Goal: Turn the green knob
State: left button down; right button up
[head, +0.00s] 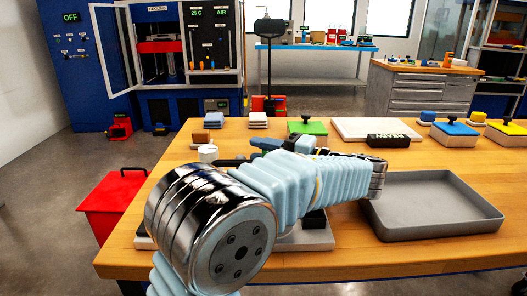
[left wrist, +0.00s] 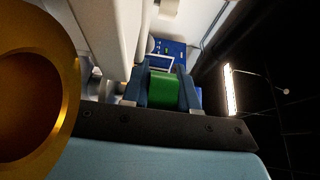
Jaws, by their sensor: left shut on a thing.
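A green knob-like piece (left wrist: 163,92) shows in the left wrist view, between the two blue fingers of my left gripper (left wrist: 164,76). The gripper is shut on it, with a finger against each side. In the head view my left arm reaches over the workbench, and its gripper (head: 240,160) is partly hidden behind the pale-blue sleeve. The green piece cannot be made out there, and what it is fixed to is hidden. My right gripper is not in view.
The wooden workbench (head: 180,240) carries a grey tray (head: 435,232) at right, a small white cylinder (head: 207,153), a green lid with a black handle (head: 307,127) and a white board (head: 375,129). A red box (head: 108,205) stands left of the bench.

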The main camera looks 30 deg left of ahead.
pick_arm(q)
jog(key=shift+n+g, duration=0.4)
jog(key=shift+g, duration=0.2)
jog(key=n+g, duration=0.1)
jog(key=n+g+h, duration=0.1)
jog(key=g, duration=0.1)
jog(key=n+g, duration=0.1)
jog(key=g, duration=0.1)
jog(key=shift+s+d+h, duration=0.2)
jog(key=shift+s+h, duration=0.05)
jog(key=shift+h, duration=0.05)
jog(key=shift+s+d+n+g+h, duration=0.1)
jog(key=shift+s+n+g+h, duration=0.05)
jog(key=shift+n+g+h, duration=0.8)
jog(key=shift+s+n+g+h, duration=0.15)
jog(key=shift+n+g+h, duration=0.4)
jog(key=shift+n+g, duration=0.7)
jog(key=shift+g, duration=0.3)
jog(key=c, duration=1.2)
grip_release()
jog(key=shift+c, duration=0.2)
